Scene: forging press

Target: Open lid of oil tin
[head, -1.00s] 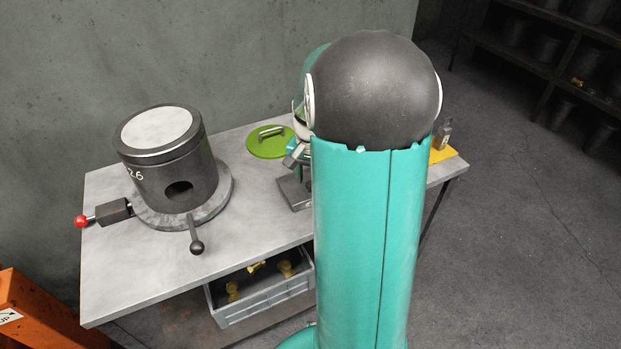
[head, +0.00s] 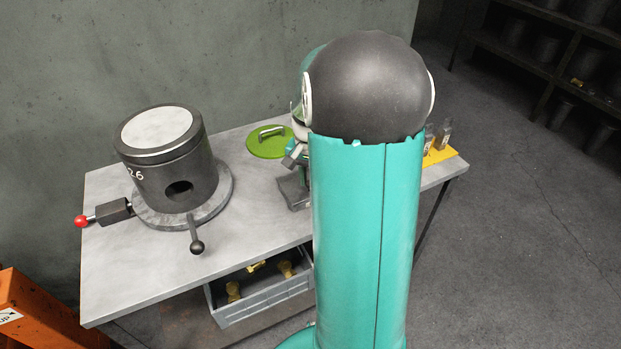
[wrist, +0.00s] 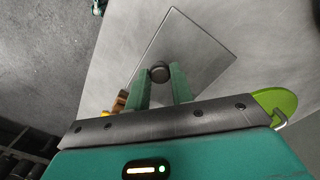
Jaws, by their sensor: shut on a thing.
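My gripper (wrist: 160,82) is shut on a dark round knob (wrist: 159,73) in the wrist view. The knob stands in front of a flat grey square plate (wrist: 195,50), which I take to be the oil tin's lid. In the head view a dark grey part (head: 292,191) shows just below my gripper (head: 295,157), half hidden by my arm. The tin's body is not clearly seen, and I cannot tell how far its lid is open.
A green round cover with a handle (head: 268,142) lies on the table (head: 140,285) beside my gripper. A dark cylindrical vessel (head: 172,190) with a red-knobbed lever stands left. Small bottles (head: 443,135) stand on a yellow mat (head: 440,154) at right. A grey crate (head: 265,299) is below.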

